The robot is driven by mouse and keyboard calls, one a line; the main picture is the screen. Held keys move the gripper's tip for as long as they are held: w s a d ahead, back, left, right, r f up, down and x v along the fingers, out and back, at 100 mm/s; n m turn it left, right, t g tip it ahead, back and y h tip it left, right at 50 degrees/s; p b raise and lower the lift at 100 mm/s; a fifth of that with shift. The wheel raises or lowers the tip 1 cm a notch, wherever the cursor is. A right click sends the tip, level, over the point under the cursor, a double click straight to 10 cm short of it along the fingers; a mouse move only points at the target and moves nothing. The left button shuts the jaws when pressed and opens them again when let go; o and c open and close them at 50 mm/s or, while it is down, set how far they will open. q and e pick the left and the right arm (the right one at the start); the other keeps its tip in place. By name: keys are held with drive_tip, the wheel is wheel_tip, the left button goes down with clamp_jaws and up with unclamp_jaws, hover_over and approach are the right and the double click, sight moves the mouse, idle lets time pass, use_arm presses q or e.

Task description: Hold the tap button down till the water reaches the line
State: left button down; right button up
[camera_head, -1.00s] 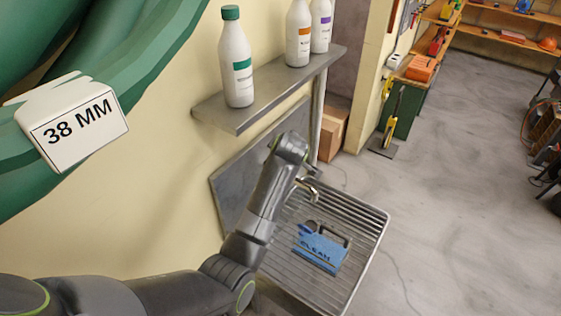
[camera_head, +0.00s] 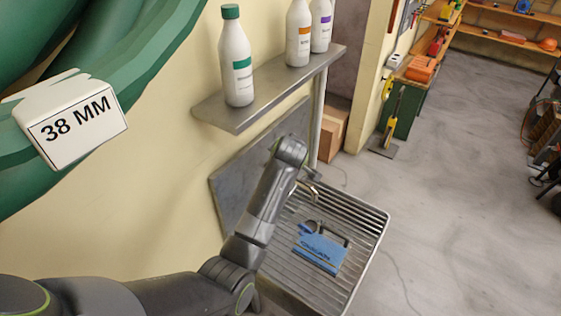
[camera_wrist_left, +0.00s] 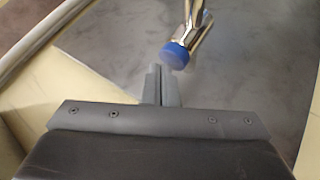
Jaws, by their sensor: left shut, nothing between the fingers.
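The chrome tap (camera_head: 308,188) stands out from the wall plate over the grated sink. Its blue button (camera_wrist_left: 175,55) shows in the left wrist view, on the end of a chrome barrel. My left gripper (camera_wrist_left: 156,72) is shut and empty, its fingertips close beside the button at its lower left. I cannot tell whether they touch it. In the head view my left arm hides the gripper and button. A blue container (camera_head: 320,250) with a dark handle sits on the grate below the tap. Its water level and line cannot be made out. My right gripper is not in view.
A metal shelf (camera_head: 237,118) above the sink holds several white bottles, one with a green cap (camera_head: 236,62). The ribbed sink grate (camera_head: 355,217) has bare room around the container. A green hose with a "38 MM" tag (camera_head: 75,130) hangs at the left.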

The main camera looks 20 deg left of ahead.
use_arm(q)
drive_tip(key=shift+f, duration=0.45)
idle(0.8)
idle(0.8)
idle(1.8)
drive_tip(key=shift+r, duration=0.15)
idle(3.3)
drive_tip(key=shift+r+p, duration=0.8)
drive_tip(key=shift+r, duration=0.05)
